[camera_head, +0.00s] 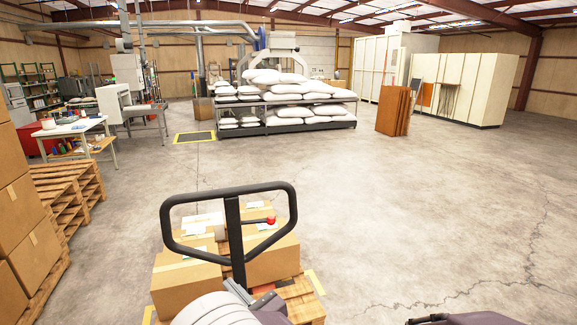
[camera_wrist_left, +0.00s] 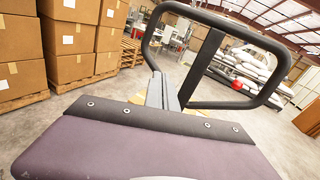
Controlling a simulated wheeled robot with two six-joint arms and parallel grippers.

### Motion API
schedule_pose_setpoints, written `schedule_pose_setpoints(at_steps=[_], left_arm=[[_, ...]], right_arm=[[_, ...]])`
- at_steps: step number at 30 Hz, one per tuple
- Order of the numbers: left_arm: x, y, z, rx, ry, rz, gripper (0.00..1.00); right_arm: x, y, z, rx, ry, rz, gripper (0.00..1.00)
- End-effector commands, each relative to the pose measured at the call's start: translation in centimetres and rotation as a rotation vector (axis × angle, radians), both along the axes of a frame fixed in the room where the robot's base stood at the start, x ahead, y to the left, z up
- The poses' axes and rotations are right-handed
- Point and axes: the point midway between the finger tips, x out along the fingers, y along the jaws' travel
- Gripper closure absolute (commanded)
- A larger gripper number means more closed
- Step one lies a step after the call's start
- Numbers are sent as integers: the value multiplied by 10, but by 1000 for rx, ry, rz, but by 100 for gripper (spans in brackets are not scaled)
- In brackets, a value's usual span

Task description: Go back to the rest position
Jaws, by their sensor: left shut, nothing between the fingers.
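My left gripper (camera_head: 238,290) is at the bottom of the head view, close to the post of a black pallet-jack handle (camera_head: 233,187). Its fingers are shut with nothing between them. In the left wrist view the shut fingers (camera_wrist_left: 162,92) point toward the handle loop (camera_wrist_left: 272,42), which stands beyond them. I cannot tell from these views whether the fingers touch the post. Part of my right gripper (camera_head: 430,319) shows at the bottom edge of the head view, right of the middle. Most of it is cut off, so its opening is unclear.
Cardboard boxes (camera_head: 185,285) sit on a wooden pallet (camera_head: 304,300) by the handle. Stacked boxes (camera_head: 25,215) and pallets (camera_head: 75,190) line the left. A rack (camera_head: 290,123) of white pillows stands ahead. The concrete floor on the right (camera_head: 430,210) is clear.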

Motion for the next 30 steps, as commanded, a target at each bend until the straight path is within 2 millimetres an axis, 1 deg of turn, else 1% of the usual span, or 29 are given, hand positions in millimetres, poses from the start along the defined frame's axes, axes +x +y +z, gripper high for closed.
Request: schedule_pose_setpoints(at_steps=[1,2,3,5,6,8,9,10,11,12,13,14,15,17,18,21,23,25,30], left_arm=[[-3,26,3,-26,3,76,100],[-7,42,3,-45,6,123,100],[-14,65,2,-76,14,196,100],[-31,104,-3,-147,30,329,100],[-49,131,-9,-212,41,434,100],[-85,167,-26,-348,52,620,100],[-114,185,-41,-465,50,754,100],[-137,193,-54,-566,40,860,100],[-161,195,-68,-682,21,970,100],[-189,188,-89,-858,-24,1122,100],[-204,177,-103,-991,-68,1225,100],[-213,162,-115,-1118,-119,1313,100],[-218,141,-129,-1275,-192,1411,100],[-213,110,-142,-1477,-300,1520,100],[-206,91,-148,-1587,-360,1568,100],[-185,61,-156,-1780,-503,1662,100],[-172,54,-156,-1860,-576,1681,100],[-162,52,-155,-1899,-613,1672,100],[-162,52,-155,-1900,-621,1674,100]], right_arm=[[0,0,1,0,0,0,69],[0,0,1,0,0,0,69],[0,0,2,0,0,0,69],[0,0,3,0,0,0,69],[0,0,4,0,0,0,69],[0,0,5,0,0,0,69],[0,0,6,0,0,0,69],[0,0,6,0,0,0,69],[0,0,7,0,0,0,69],[0,0,8,0,0,0,69],[0,0,8,0,0,0,69],[0,0,8,0,0,0,69],[0,0,8,0,0,0,69],[0,0,8,0,0,0,69],[0,0,8,0,0,0,69],[0,0,8,0,0,0,69],[0,0,8,0,0,0,69],[0,0,8,0,0,0,69],[0,0,8,0,0,0,69]])
